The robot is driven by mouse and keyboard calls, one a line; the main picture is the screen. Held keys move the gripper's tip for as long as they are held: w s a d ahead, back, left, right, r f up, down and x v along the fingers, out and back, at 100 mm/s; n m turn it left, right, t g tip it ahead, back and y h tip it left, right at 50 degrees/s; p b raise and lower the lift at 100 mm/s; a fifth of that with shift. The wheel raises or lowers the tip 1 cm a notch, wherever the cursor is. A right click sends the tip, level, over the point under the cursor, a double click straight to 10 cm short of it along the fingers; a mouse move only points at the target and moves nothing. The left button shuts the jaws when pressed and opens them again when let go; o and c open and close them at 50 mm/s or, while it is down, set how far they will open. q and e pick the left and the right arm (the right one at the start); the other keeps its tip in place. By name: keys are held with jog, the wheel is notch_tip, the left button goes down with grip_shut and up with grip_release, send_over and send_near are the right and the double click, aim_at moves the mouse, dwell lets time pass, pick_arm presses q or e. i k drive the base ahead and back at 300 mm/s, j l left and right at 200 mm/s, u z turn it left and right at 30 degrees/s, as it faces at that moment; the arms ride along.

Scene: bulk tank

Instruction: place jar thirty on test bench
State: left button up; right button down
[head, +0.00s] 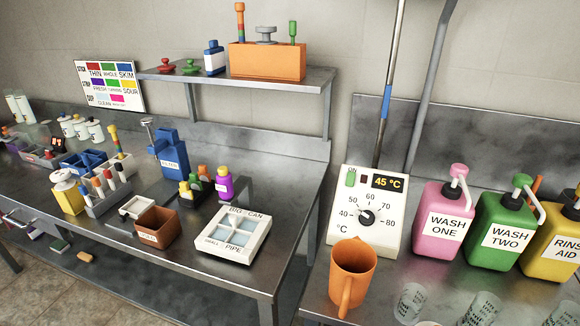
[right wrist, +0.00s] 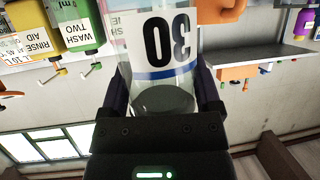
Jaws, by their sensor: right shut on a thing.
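Jar thirty (right wrist: 165,62) is a clear jar with a white label, a blue stripe and a black "30" in the right wrist view. The label looks upside down there, as do the wash bottle labels. My right gripper (right wrist: 158,98) is shut on the jar, one dark finger on each side. Neither gripper shows in the head view, and my left gripper is in no view. In the head view a metal bench on the left (head: 120,248) carries tubes, boxes and a white tray marked "PIPE" (head: 232,235). I cannot tell whether this is the test bench.
A right-hand bench holds an orange jug (head: 352,275), a temperature box (head: 367,212), pink (head: 446,205) and green (head: 500,230) wash bottles and several clear cups (head: 410,300). A brown box (head: 157,228) stands near the left bench's front edge. A shelf (head: 265,85) hangs above.

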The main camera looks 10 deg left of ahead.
aim_at(51, 194)
jog(key=j, duration=0.5)
jog(key=i+j, duration=0.1)
jog(key=j, duration=0.45)
jog(key=i+j+u, duration=0.1)
jog(key=j, duration=0.9)
jog(key=i+j, duration=0.15)
jog(key=j, duration=0.35)
jog(key=i+j+u, duration=0.1)
jog(key=j, duration=0.95)
jog(key=i+j, duration=0.15)
jog(key=j, duration=0.2)
jog(key=i+j, duration=0.15)
jog(key=j, duration=0.25)
jog(key=i+j, duration=0.15)
jog(key=j, duration=0.2)
jog(key=i+j, duration=0.15)
jog(key=j, duration=0.2)
jog(key=u, duration=0.05)
